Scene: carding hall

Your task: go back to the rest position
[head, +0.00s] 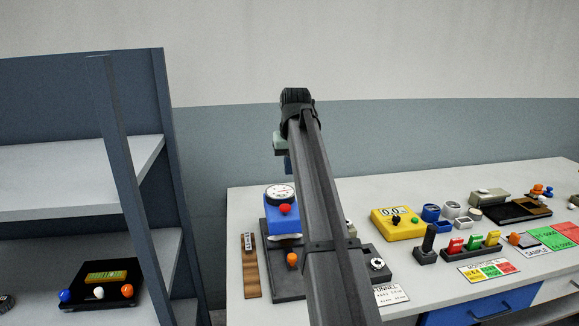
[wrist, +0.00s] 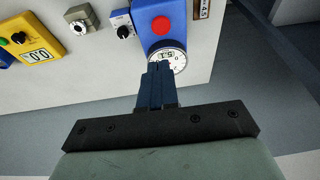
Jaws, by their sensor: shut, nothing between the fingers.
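My gripper (head: 288,166) hangs fingers-down from the end of my raised arm in the head view, in front of the grey wall band. Its blue fingers are together and hold nothing. In the wrist view my gripper (wrist: 158,68) shows its closed fingertips overlapping the edge of a round white dial. The dial belongs to a blue gauge (head: 283,217) with a red button, which also shows in the wrist view (wrist: 150,40). In the head view the fingers appear above the gauge; I cannot tell the exact gap. My arm hides part of the table behind it.
The light table (head: 375,197) carries a yellow box (head: 398,224), a joystick (head: 427,244), coloured switches (head: 474,241) and a dark tray (head: 513,211). A blue-grey shelf unit (head: 130,170) stands at the left with a black button box (head: 101,284). The space above the table looks clear.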

